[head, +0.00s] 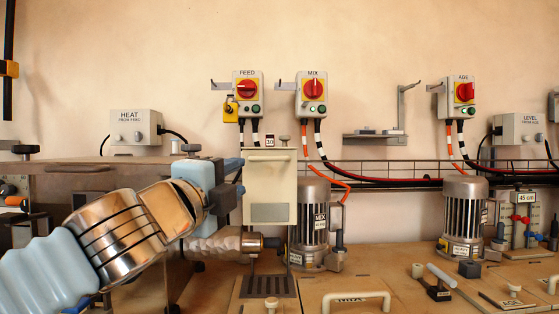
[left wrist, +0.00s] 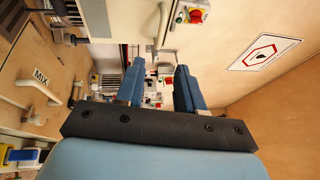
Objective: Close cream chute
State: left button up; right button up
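The cream chute (head: 270,187) is an upright cream box on the wall side of the bench, with a ledge near its top and a grey plate low on its front. My left gripper (head: 235,180) is just left of it in the head view, fingers pointing right. I cannot tell whether they touch it. In the left wrist view the two blue fingers (left wrist: 160,82) stand apart with no object clearly held between them. A cream surface (left wrist: 125,22) beyond them may be part of the chute. My right gripper is not in view.
A dark grate (head: 268,287) lies below the chute. The FEED switch (head: 247,90) and MIX switch (head: 312,90) hang above it. The MIX motor (head: 313,222) stands close right, with orange and black cables. A brown cabinet (head: 95,180) is at left.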

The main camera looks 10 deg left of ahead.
aim_at(269, 159)
pick_arm(q)
jog(key=w+p, duration=0.1)
jog(key=w, duration=0.3)
jog(key=w+d+r+p, duration=0.1)
jog(key=w, duration=0.4)
jog(key=w+r+p, duration=0.1)
jog(key=w, duration=0.4)
jog(key=shift+d+r, duration=0.15)
jog(key=shift+d, duration=0.2)
jog(key=shift+s, duration=0.1)
grip_shut()
